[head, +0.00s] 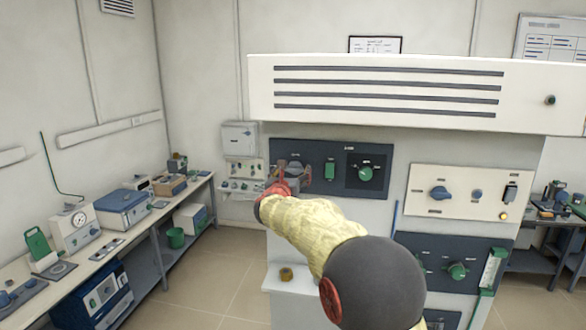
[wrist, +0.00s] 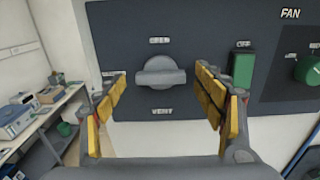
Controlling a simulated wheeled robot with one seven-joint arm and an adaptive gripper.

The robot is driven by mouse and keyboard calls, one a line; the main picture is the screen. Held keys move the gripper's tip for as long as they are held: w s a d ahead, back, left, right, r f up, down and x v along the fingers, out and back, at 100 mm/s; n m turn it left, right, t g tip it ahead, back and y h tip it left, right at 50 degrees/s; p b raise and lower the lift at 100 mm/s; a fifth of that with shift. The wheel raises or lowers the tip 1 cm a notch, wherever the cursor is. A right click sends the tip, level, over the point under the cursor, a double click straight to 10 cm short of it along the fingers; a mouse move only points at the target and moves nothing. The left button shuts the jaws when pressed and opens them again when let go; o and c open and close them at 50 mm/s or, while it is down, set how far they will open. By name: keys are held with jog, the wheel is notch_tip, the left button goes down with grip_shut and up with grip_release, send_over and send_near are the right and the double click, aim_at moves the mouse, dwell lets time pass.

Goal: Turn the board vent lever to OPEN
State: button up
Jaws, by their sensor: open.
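The vent lever (wrist: 160,72) is a grey knob with a wide bar lying about horizontal. It is on the dark board (head: 340,150), with "VENT" printed below it, a label above that seems to read OPEN, and a small unreadable label at its left. My gripper (wrist: 162,80) is open, its yellow-padded fingers to the left and right of the lever with a visible gap on each side. In the head view my gripper (head: 290,178) is in front of the board's left part and mostly hides the lever. How far the fingertips are from the board is unclear.
A green switch (wrist: 243,68) and a green FAN knob (wrist: 308,68) are to the right on the same board. A white slatted hood (head: 400,111) juts out above. A bench with instruments runs along the left wall.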

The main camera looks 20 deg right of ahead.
jog(key=shift+w+d, duration=0.3)
jog(key=shift+w, duration=0.25)
jog(key=shift+c, duration=1.4)
jog(key=c, duration=0.8)
jog(key=shift+c, duration=0.4)
